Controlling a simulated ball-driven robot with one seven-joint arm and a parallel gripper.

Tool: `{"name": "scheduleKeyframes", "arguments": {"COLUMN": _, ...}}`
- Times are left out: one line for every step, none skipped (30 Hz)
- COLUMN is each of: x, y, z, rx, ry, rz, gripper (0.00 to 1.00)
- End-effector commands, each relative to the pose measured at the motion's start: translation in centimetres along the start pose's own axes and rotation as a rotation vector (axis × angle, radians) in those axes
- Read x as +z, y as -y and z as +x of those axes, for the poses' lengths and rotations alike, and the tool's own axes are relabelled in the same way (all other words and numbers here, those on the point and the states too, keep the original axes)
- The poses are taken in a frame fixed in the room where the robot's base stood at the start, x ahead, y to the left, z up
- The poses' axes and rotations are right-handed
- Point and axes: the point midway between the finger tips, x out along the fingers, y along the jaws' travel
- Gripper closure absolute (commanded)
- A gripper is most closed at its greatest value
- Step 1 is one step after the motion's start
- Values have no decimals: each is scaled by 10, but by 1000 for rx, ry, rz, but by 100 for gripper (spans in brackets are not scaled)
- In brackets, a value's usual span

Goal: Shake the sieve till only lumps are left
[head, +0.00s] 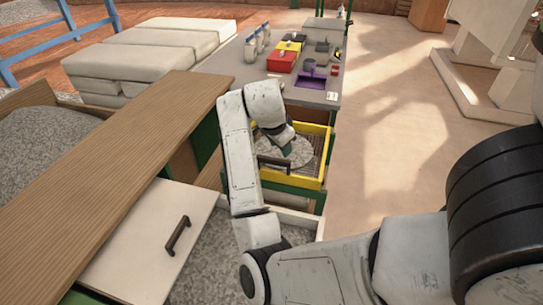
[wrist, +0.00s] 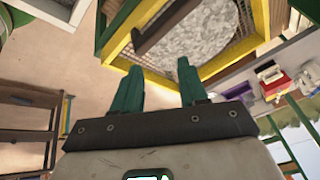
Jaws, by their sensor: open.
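The yellow-framed sieve (head: 296,181) sits on a green stand past the wooden top. Its mesh carries a round patch of grey grainy material (head: 300,154); I cannot tell lumps from fines. A dark bar handle (head: 274,163) is on its near side. In the wrist view the sieve's yellow frame (wrist: 118,45), the handle (wrist: 168,22) and the grey material (wrist: 208,30) show above my fingers. My gripper (wrist: 160,68) has two green fingers, apart with nothing between them. In the head view my gripper (head: 286,149) appears over the sieve, partly hidden by my wrist.
A bin of grey grains (head: 207,255) is at the front, beside a white panel (head: 140,245) with a dark handle. A long wooden top (head: 110,165) runs along the left. Behind the sieve, a grey table (head: 235,68) holds red, yellow and purple items.

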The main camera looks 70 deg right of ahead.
Motion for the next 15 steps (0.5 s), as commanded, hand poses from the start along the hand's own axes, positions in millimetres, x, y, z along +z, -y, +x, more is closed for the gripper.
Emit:
{"name": "scheduleKeyframes", "arguments": {"x": -7, "y": 6, "z": -4, "rx": 17, "ry": 23, "rz": 108, "gripper": 57}}
{"name": "scheduleKeyframes", "arguments": {"x": -11, "y": 8, "z": -5, "rx": 32, "ry": 34, "rz": 173, "gripper": 57}}
{"name": "scheduleKeyframes", "arguments": {"x": -15, "y": 10, "z": -7, "rx": 54, "ry": 51, "rz": 258, "gripper": 57}}
{"name": "scheduleKeyframes", "arguments": {"x": -18, "y": 11, "z": -9, "rx": 70, "ry": 65, "rz": 320, "gripper": 57}}
{"name": "scheduleKeyframes", "arguments": {"x": -20, "y": 13, "z": -10, "rx": 87, "ry": 79, "rz": 380, "gripper": 57}}
{"name": "scheduleKeyframes", "arguments": {"x": -22, "y": 15, "z": -12, "rx": 113, "ry": 99, "rz": 457, "gripper": 57}}
{"name": "scheduleKeyframes", "arguments": {"x": -23, "y": 16, "z": -14, "rx": 132, "ry": 115, "rz": 514, "gripper": 57}}
{"name": "scheduleKeyframes", "arguments": {"x": -23, "y": 18, "z": -16, "rx": 152, "ry": 131, "rz": 568, "gripper": 57}}
{"name": "scheduleKeyframes", "arguments": {"x": -23, "y": 21, "z": -19, "rx": 179, "ry": 152, "rz": 636, "gripper": 57}}
{"name": "scheduleKeyframes", "arguments": {"x": -22, "y": 22, "z": -21, "rx": 199, "ry": 168, "rz": 683, "gripper": 57}}
{"name": "scheduleKeyframes", "arguments": {"x": -21, "y": 24, "z": -24, "rx": 219, "ry": 184, "rz": 726, "gripper": 57}}
{"name": "scheduleKeyframes", "arguments": {"x": -20, "y": 27, "z": -27, "rx": 243, "ry": 202, "rz": 777, "gripper": 57}}
{"name": "scheduleKeyframes", "arguments": {"x": -19, "y": 29, "z": -29, "rx": 261, "ry": 214, "rz": 811, "gripper": 57}}
{"name": "scheduleKeyframes", "arguments": {"x": -18, "y": 30, "z": -31, "rx": 277, "ry": 226, "rz": 842, "gripper": 57}}
{"name": "scheduleKeyframes", "arguments": {"x": -16, "y": 32, "z": -34, "rx": 296, "ry": 239, "rz": 876, "gripper": 57}}
